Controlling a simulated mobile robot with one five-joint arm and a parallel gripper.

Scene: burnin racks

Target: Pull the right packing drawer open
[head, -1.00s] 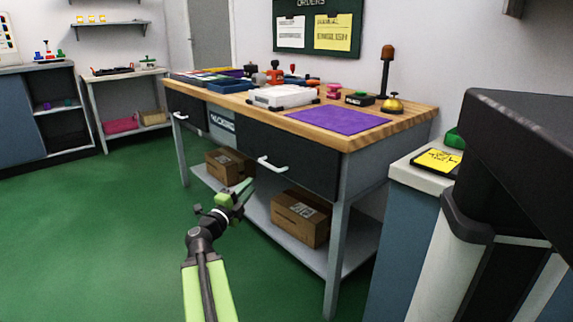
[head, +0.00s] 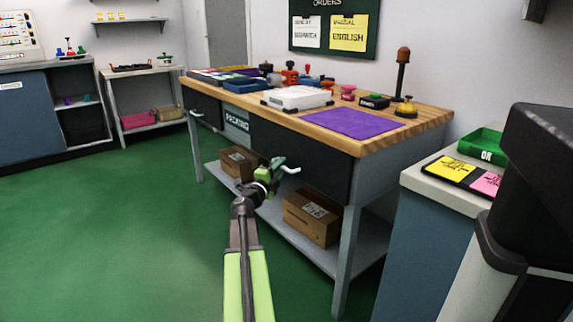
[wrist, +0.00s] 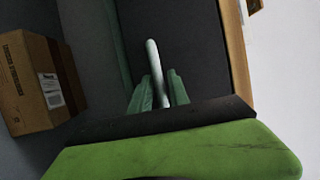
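The right packing drawer (head: 312,162) has a dark front under the right part of the wooden bench top and looks closed. Its white bar handle (head: 292,169) shows just right of my gripper (head: 274,167) in the head view. In the wrist view the drawer front (wrist: 195,45) fills the upper middle. The handle (wrist: 153,58) runs between the two pale green fingertips of my gripper (wrist: 159,88). The fingers are apart, one on each side of the bar. Whether either finger touches it, I cannot tell.
The left drawer (head: 203,108) is beside a PACKING sign (head: 237,121). Cardboard boxes (head: 312,217) sit on the lower shelf (head: 268,212). A purple mat (head: 351,122) lies on the bench top. A side cabinet (head: 424,235) stands at right. The green floor (head: 110,230) at left is clear.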

